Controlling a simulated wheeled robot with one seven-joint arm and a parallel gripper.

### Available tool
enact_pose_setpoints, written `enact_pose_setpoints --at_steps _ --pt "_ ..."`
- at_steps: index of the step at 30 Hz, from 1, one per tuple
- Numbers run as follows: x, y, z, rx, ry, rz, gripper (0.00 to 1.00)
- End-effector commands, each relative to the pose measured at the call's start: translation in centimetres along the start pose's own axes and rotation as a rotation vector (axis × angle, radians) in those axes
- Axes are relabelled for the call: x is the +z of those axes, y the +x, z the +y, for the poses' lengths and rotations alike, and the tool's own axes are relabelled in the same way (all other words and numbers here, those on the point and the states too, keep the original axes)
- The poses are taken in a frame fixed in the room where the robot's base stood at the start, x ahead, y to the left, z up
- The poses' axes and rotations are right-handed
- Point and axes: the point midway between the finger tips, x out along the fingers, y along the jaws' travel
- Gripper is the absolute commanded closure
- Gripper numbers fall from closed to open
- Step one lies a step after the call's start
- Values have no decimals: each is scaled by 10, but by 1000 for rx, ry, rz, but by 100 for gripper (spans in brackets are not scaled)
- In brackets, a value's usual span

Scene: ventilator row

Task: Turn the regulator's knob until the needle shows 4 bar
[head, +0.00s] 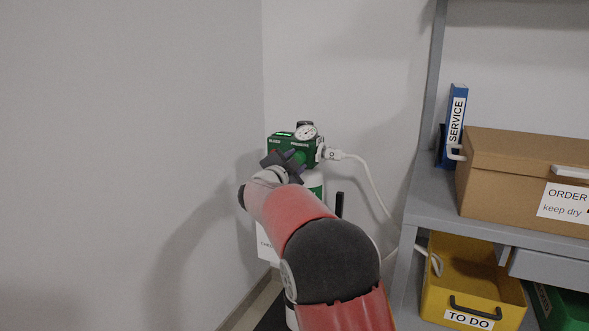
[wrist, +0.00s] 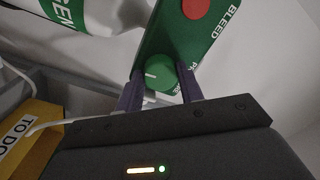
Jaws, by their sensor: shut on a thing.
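The green regulator (head: 281,147) sits on top of a white and green cylinder (head: 313,182) in the corner. Its round white gauge (head: 306,132) faces me, but the needle is too small to read. In the wrist view, the green knob (wrist: 163,75) with a pale mark on it stands out from the regulator's face (wrist: 172,40). My gripper (wrist: 161,88) is shut on this knob, one finger on each side. The gauge is not in the wrist view.
A red button (wrist: 195,8) marked BLEED is near the knob. A white hose (head: 372,180) runs right from the regulator. A grey shelf (head: 430,205) at right holds a cardboard box (head: 505,165) and blue binder (head: 455,120), with a yellow bin (head: 465,275) below.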

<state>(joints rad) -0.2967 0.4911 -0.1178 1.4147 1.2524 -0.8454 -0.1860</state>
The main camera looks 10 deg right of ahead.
Motion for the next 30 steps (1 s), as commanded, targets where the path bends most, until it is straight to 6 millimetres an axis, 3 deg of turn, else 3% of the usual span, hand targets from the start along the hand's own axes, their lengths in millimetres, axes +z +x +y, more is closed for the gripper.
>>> enact_pose_setpoints --at_steps 12,30 --pt "2 0 1 2 244 13 86" --pt "1 0 0 2 301 15 86"
